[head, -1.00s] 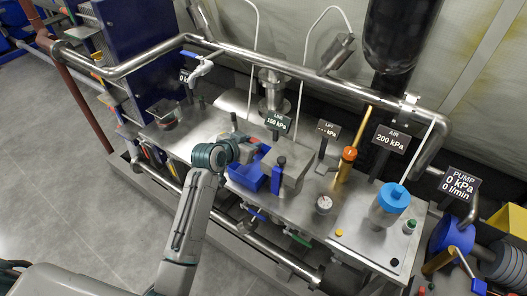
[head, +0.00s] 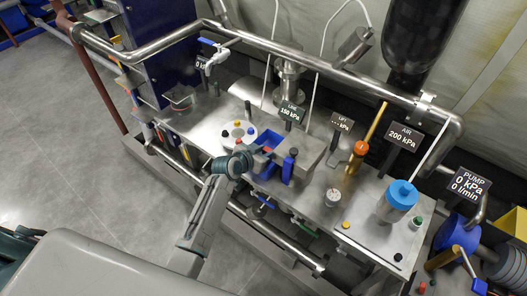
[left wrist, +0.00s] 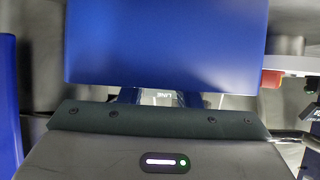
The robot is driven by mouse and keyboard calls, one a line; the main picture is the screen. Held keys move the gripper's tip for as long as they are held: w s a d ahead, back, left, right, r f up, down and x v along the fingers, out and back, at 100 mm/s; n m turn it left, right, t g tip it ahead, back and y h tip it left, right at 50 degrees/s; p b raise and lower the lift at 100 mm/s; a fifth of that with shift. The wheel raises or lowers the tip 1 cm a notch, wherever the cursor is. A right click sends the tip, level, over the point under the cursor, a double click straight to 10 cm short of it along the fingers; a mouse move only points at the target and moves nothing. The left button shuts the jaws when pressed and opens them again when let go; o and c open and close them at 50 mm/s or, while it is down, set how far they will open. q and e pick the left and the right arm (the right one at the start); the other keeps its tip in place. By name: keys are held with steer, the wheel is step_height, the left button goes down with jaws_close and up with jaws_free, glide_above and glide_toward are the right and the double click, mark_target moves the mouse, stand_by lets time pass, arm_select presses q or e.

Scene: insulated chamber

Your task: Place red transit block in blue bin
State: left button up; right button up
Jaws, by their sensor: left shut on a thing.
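The red transit block (head: 267,149) shows as a small red patch at the tip of my left gripper (head: 262,151), which is shut on it. Gripper and block are over the blue bin (head: 270,171), with the gripper covering part of it; I cannot tell whether the block touches the bin. In the left wrist view, a large blue surface fills the upper middle and hides what lies between the fingers. A small red piece (left wrist: 271,79) shows to its right, and I cannot tell what it is. My right gripper is not in view.
The LINE sign (head: 291,113) stands behind. A steel rail (head: 300,60) runs along the back.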

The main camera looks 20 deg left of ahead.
arm_select(q)
steer(key=shift+f, duration=0.15)
steer(key=o, duration=1)
steer(key=shift+c, duration=0.2)
